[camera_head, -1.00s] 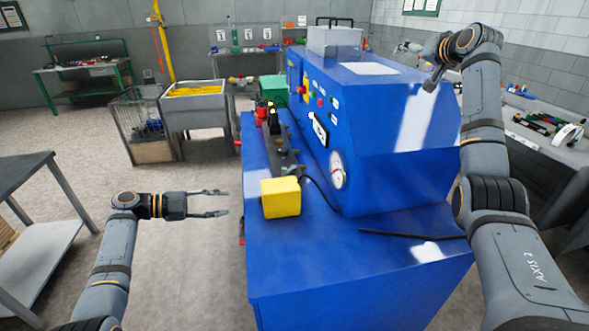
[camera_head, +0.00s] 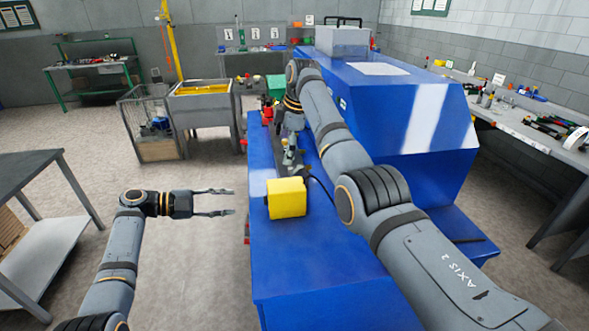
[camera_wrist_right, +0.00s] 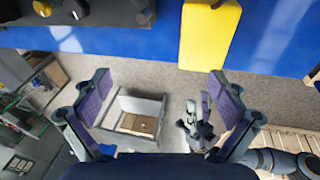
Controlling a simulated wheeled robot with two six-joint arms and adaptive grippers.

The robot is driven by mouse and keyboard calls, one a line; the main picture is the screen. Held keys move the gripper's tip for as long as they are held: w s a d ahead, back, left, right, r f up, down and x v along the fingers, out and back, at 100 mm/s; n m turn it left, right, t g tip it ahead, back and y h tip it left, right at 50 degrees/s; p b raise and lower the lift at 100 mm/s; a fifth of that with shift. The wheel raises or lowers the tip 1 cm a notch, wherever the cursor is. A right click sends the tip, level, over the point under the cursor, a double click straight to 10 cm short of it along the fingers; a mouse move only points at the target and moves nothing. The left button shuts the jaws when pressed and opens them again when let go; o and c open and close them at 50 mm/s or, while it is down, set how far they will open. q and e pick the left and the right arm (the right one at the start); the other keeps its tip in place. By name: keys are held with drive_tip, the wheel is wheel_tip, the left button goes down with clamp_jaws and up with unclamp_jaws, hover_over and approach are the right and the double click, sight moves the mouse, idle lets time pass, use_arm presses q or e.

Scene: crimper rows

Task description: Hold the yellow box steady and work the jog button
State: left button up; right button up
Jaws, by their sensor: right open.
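The yellow box (camera_head: 286,198) sits on the near left part of the blue machine's ledge, with a dark cable at its right. It also shows at the top of the right wrist view (camera_wrist_right: 208,35), beyond my right fingers and toward the right one. I cannot make out a jog button on it. My right gripper (camera_head: 291,158) is over the ledge behind the yellow box, partly hidden by its own arm. The right wrist view shows its jaws (camera_wrist_right: 161,88) wide apart and empty. My left gripper (camera_head: 234,201) is open and empty, left of the yellow box and apart from it.
The blue machine (camera_head: 300,265) fills the middle, its body rising right of the ledge. A dark block with knobs (camera_wrist_right: 75,14) shows at the top left of the right wrist view. A grey bench (camera_head: 30,165) stands at the left. Floor is clear around my left gripper.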

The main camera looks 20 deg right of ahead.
sight(294, 197)
drive_tip(key=s+f+g, duration=0.1)
drive_tip(key=s+f+g+h, duration=0.1)
drive_tip(key=s+f, duration=0.1)
drive_tip(key=s+d+f, duration=0.1)
drive_tip(key=f, duration=0.1)
drive_tip(key=shift+s+g+h, duration=0.3)
drive_tip(key=shift+s+g, duration=0.1)
use_arm(q)
drive_tip(key=shift+s+a+r, duration=0.1)
use_arm(e)
wheel_tip(294, 197, down, 10)
drive_tip(key=shift+w+d+f, duration=0.1)
drive_tip(key=shift+f, duration=0.1)
drive_tip(key=shift+c, duration=0.4)
drive_tip(key=c, duration=1.5)
use_arm(q)
drive_tip(key=shift+c, duration=0.4)
use_arm(e)
drive_tip(key=shift+c, duration=0.5)
use_arm(q)
clamp_jaws()
